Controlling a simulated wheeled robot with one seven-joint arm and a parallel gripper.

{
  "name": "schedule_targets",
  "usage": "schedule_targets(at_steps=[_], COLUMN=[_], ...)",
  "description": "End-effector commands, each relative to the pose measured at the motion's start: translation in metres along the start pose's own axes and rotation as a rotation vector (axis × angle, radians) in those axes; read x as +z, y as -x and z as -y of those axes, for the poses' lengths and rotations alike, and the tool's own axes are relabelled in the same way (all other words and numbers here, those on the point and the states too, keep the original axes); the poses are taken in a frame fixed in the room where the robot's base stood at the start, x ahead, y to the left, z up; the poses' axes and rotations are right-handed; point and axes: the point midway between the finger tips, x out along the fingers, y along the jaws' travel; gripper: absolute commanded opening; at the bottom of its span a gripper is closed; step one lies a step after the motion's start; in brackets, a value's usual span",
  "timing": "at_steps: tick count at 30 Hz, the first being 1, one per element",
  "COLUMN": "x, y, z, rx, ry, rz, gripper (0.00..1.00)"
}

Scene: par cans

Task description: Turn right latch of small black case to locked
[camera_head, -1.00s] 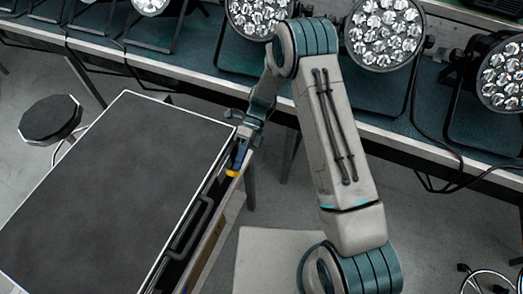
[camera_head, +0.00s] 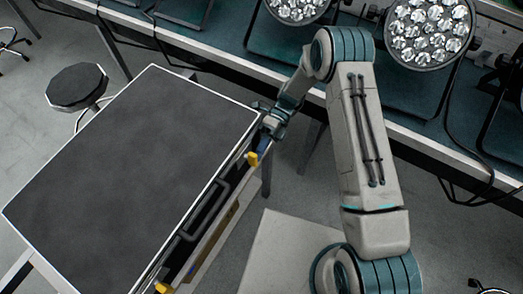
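The black case (camera_head: 130,165) has a dark flat lid with pale metal edging and lies on a stand. A dark handle (camera_head: 207,212) is on its front side, which faces lower right. One yellow latch (camera_head: 252,159) shows on that side near the far corner. A second yellow latch (camera_head: 163,288) shows at the bottom edge of the picture, partly cut off. My gripper (camera_head: 262,134) is at the far corner of the case, just above the far latch. Its fingers are small and partly hidden, so I cannot tell whether it touches the latch or how far it is open.
A long bench (camera_head: 215,80) with par cans, one of them a large lamp (camera_head: 430,30), runs behind the case. A black stool (camera_head: 77,87) stands behind the case at left. Grey floor is open at left and at lower right.

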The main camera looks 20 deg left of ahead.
Motion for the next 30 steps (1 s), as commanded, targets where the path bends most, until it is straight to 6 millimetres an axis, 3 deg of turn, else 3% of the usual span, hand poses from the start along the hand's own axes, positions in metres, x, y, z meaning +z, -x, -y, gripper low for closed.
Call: schedule_targets(at_steps=[14,30], x=[-0.001,0.0], y=[-0.005,-0.015], z=[0.002,-0.011], rx=[0.004,0.007], ry=[-0.003,-0.001], rz=[-0.008,-0.007], gripper=[0.0,0.0])
